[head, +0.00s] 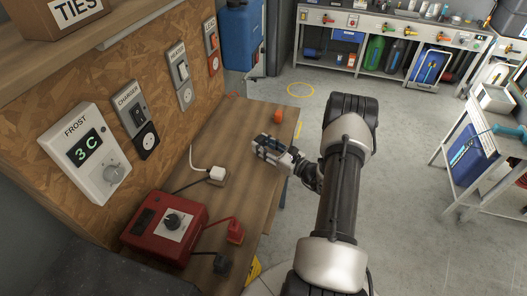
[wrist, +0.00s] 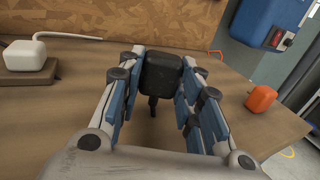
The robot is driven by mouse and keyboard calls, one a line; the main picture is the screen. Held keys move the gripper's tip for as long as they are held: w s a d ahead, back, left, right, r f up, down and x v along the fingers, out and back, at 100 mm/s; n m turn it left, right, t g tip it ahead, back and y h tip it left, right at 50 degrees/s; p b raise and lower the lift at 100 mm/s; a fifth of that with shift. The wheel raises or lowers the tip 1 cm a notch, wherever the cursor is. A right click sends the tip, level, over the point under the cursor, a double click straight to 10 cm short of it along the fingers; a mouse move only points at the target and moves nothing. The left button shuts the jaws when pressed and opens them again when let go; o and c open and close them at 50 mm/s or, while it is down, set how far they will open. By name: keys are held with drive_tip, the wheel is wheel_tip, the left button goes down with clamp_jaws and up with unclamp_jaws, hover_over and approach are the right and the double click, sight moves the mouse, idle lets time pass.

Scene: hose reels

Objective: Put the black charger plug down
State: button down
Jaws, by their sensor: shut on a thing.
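In the wrist view a black plug (wrist: 160,74) is between the fingers of my gripper (wrist: 157,82), near their tips. The blue-padded fingers are shut on its sides. A short dark stem hangs below the plug, over the wooden bench top (wrist: 45,115). I cannot tell whether the stem touches the bench. In the head view my gripper (head: 270,149) is over the right part of the bench (head: 245,125), and the held plug is hard to make out. The charger panel (head: 137,120), with a switch and a round black socket, is on the chipboard wall to the left.
A white plug (head: 217,174) sits on a small block left of my gripper. An orange object (wrist: 262,98) stands near the bench's far right. A red box (head: 165,227), red plug (head: 235,231) and another black plug (head: 222,263) lie nearer. Bare wood surrounds my gripper.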

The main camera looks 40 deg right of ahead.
drive_tip(key=shift+f, duration=1.05)
drive_tip(key=shift+f+b, duration=0.65)
drive_tip(key=shift+b, duration=0.15)
drive_tip(key=c, duration=1.6)
unclamp_jaws()
drive_tip(key=o, duration=0.5)
drive_tip(key=shift+s+f, duration=0.1)
drive_tip(key=shift+a, duration=0.1)
